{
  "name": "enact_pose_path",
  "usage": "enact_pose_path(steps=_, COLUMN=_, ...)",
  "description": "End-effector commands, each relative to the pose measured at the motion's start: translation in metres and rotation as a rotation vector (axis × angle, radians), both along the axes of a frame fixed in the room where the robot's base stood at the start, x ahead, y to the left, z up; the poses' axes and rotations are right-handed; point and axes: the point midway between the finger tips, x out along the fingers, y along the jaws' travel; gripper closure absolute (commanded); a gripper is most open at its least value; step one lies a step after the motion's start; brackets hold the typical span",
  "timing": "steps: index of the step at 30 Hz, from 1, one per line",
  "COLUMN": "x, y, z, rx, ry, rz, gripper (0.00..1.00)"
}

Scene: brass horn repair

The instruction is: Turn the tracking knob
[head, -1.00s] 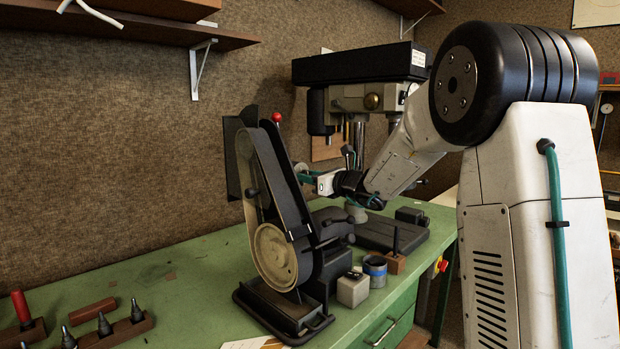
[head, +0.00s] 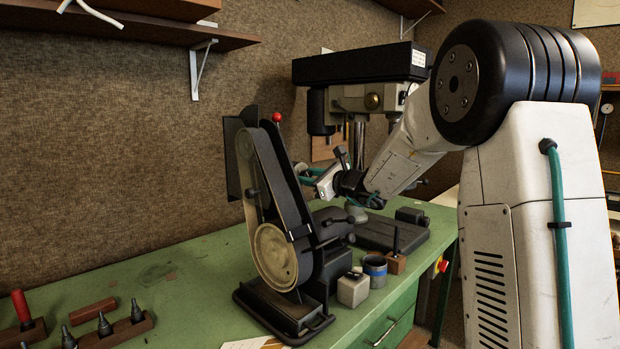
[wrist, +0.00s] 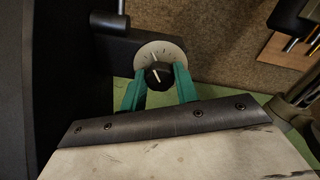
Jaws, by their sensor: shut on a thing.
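The tracking knob (wrist: 158,77) is a small black knob with a white pointer line, in front of a round pale dial plate (wrist: 147,52) with tick marks. In the wrist view its line points up and slightly left. My gripper (wrist: 160,75) has its two green fingers on either side of the knob, shut on it. The knob belongs to the belt sander (head: 272,225), which stands on the green bench.
A drill press (head: 372,98) stands behind my wrist. A grey block (head: 353,290), a blue-grey tin (head: 375,270) and a small wooden holder (head: 396,262) sit right of the sander. The green bench (head: 160,275) is largely clear to its left.

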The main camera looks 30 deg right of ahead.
Motion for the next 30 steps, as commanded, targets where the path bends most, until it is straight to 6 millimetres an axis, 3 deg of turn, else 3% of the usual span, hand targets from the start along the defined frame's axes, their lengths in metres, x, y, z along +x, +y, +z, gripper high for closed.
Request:
enact_pose_path(steps=3, x=-0.001, y=0.0, z=-0.002, rx=0.001, ry=0.004, rz=0.002, gripper=0.92)
enact_pose_path(steps=4, x=-0.001, y=0.0, z=-0.002, rx=0.001, ry=0.004, rz=0.002, gripper=0.61)
enact_pose_path(steps=6, x=-0.001, y=0.0, z=-0.002, rx=0.001, ry=0.003, rz=0.001, gripper=0.48)
enact_pose_path(steps=17, x=-0.007, y=-0.003, z=0.0, rx=0.001, ry=0.001, rz=-0.001, gripper=0.48)
enact_pose_path(steps=30, x=-0.068, y=-0.027, z=0.001, rx=0.001, ry=0.002, rz=-0.002, gripper=0.48)
